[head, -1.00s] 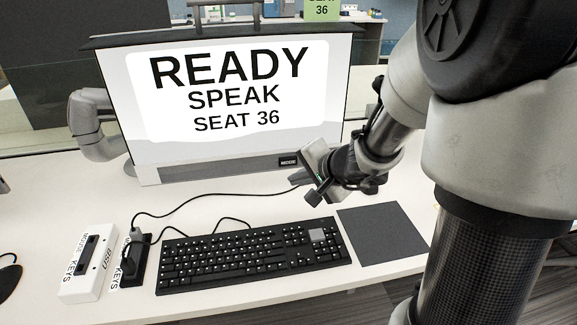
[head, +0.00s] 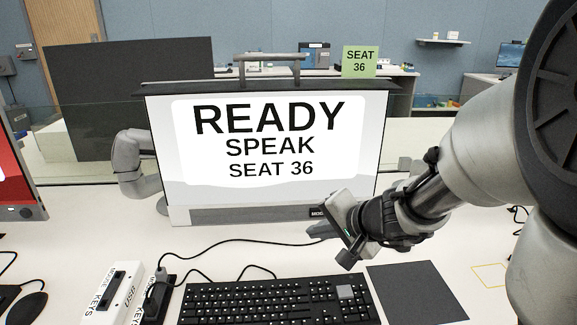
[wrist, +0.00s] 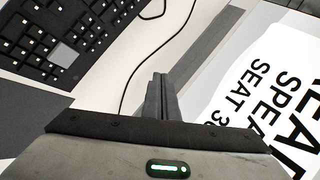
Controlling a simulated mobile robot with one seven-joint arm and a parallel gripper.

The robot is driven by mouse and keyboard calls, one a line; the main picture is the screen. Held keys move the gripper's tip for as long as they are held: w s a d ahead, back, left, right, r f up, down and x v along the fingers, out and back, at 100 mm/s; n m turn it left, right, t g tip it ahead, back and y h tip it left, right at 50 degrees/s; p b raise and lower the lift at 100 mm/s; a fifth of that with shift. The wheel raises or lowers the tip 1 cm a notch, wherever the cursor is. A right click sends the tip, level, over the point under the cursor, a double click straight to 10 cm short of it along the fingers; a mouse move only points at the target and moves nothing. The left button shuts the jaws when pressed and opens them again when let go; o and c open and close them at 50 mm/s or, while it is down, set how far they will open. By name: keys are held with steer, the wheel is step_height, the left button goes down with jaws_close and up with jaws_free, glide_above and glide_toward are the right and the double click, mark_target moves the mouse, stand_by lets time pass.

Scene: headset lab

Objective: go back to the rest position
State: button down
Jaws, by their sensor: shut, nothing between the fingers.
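My gripper (head: 328,232) is in front of the lower right part of the monitor, above the desk. Its fingers are shut with nothing between them. In the wrist view the closed fingers (wrist: 157,95) point toward the strip under the screen, with a black cable beside them. The monitor (head: 270,140) reads "READY SPEAK SEAT 36". My arm reaches in from the right side of the head view and hides part of the desk there.
A black keyboard (head: 275,303) lies below the monitor, with a dark mat (head: 415,293) to its right. Another screen (head: 18,165) is at the far left. A green "SEAT 36" sign (head: 360,61) is behind.

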steer(key=s+a+r+n+g+y, duration=0.1)
steer(key=s+a+r+n+g, duration=0.1)
steer(key=s+a+r+n, duration=0.4)
steer(key=s+d+r+n+g+h, duration=0.1)
steer(key=s+d+n+h, duration=0.2)
steer(key=s, duration=0.4)
steer(key=s+d+r+h, duration=0.1)
steer(key=s+d+h, duration=0.1)
steer(key=s+d, duration=0.45)
step_height(320, 180, up, 26)
steer(key=s+p, duration=0.1)
steer(key=p, duration=2.5)
steer(key=shift+s+a+h+p, duration=0.25)
steer(key=shift+a+h+p, duration=0.05)
steer(key=shift+a+h, duration=0.15)
